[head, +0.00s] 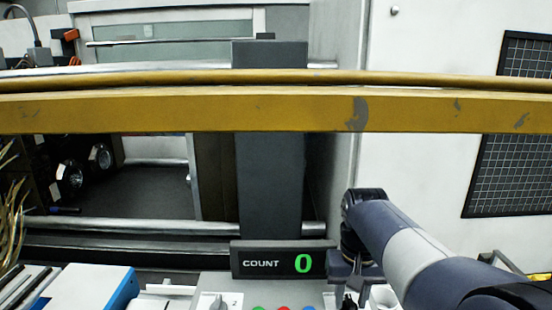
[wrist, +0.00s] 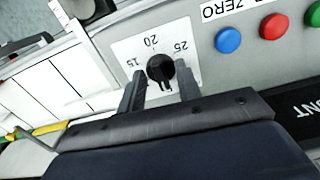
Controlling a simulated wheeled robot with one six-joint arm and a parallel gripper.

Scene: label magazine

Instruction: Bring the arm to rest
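My arm (head: 410,250) reaches in from the lower right of the head view, bent at a dark joint. My gripper (wrist: 158,82) shows in the wrist view with its two dark fingers apart. A black dial knob (wrist: 160,68) on a white scale marked 15, 20 and 25 lies between or just beyond the fingertips. Gaps show on both sides of the knob, and I cannot tell how deep the fingers reach around it. In the head view the fingertips are hard to make out at the bottom edge.
A yellow bar (head: 200,112) crosses the head view. The count display (head: 283,261) reads 0. A blue button (wrist: 228,40) and a red button (wrist: 273,27) are close to my gripper. A blue-white box (head: 90,288) stands left.

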